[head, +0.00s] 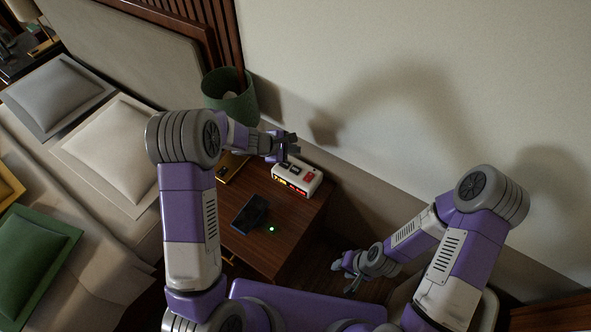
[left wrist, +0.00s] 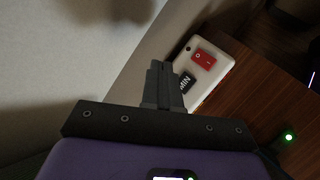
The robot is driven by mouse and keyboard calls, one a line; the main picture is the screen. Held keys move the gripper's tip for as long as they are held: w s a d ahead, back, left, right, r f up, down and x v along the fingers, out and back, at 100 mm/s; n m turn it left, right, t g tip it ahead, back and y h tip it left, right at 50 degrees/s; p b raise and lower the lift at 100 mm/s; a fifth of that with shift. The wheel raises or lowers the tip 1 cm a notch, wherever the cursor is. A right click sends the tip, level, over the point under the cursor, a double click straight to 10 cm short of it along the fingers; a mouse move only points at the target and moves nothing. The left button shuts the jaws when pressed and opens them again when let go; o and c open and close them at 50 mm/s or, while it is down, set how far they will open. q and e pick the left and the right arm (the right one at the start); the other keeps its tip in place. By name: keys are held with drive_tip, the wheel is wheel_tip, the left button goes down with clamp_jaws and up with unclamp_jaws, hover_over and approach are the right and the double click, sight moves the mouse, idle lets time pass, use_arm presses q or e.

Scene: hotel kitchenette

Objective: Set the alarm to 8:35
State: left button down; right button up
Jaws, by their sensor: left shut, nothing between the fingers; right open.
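The alarm clock (head: 297,178) is a white box on the nightstand, with red and dark buttons on top. Its front display glows yellow and red, too small to read. In the left wrist view, the clock (left wrist: 207,68) shows a red button (left wrist: 203,57) and a dark button marked MIN (left wrist: 186,83). My left gripper (head: 290,147) is shut and empty, over the clock's back edge. Its fingers (left wrist: 157,68) appear beside the MIN button; I cannot tell whether they touch it. My right gripper (head: 345,277) is open and empty, low to the right of the nightstand.
The wall (head: 400,70) is close behind the clock. A bed with pillows (head: 110,150) fills the left.

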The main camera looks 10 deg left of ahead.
use_arm(q)
drive_tip(key=b, duration=0.6)
hover_over(293, 171)
wheel_tip(293, 171, down, 7)
drive_tip(key=shift+d+f, duration=0.1)
drive_tip(key=shift+f, duration=0.1)
drive_tip(key=shift+f+b, duration=0.6)
idle(1.0)
drive_tip(key=shift+f+b, duration=0.45)
drive_tip(key=shift+b, duration=0.15)
drive_tip(key=shift+s+f, duration=0.1)
drive_tip(key=shift+f, duration=0.2)
idle(0.5)
idle(0.3)
drive_tip(key=shift+r+p, duration=0.45)
drive_tip(key=shift+r, duration=0.35)
